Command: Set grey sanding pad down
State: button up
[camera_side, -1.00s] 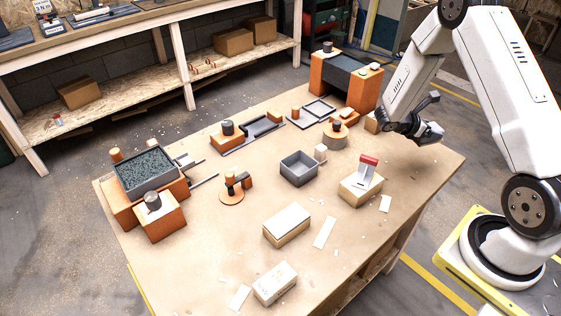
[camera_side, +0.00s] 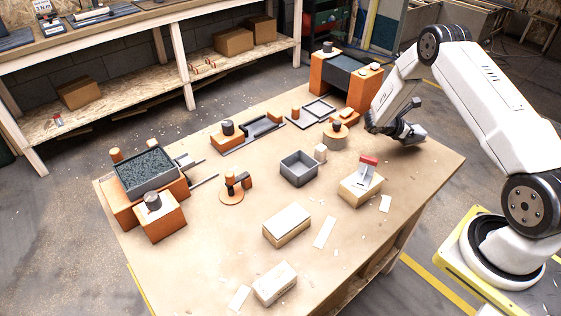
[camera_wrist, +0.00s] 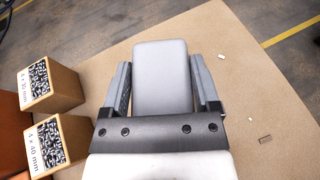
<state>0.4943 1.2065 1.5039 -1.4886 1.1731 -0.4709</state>
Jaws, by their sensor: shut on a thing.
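The grey sanding pad (camera_wrist: 163,78) is a light grey block with rounded corners, held lengthwise between the two fingers in the wrist view. My gripper (camera_wrist: 160,62) is shut on it, one finger along each side. In the side view my gripper (camera_side: 408,133) is low over the far right part of the table (camera_side: 415,185). The pad is hard to tell from the fingers there. I cannot tell whether the pad touches the tabletop.
Two small screw boxes (camera_wrist: 50,84) (camera_wrist: 58,142) stand left of the gripper in the wrist view. Scraps lie to its right. The table's edge runs across the upper right.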

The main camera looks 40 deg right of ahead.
jog(key=shift+w+d+f, duration=0.15)
jog(key=shift+w+f, duration=0.05)
jog(key=shift+f, duration=1.6)
jog(key=shift+f, duration=0.15)
jog(key=o, duration=1.1)
jog(key=shift+r, duration=0.2)
jog(key=v, duration=1.2)
jog(key=shift+f, duration=0.1)
jog(key=shift+w, duration=0.1)
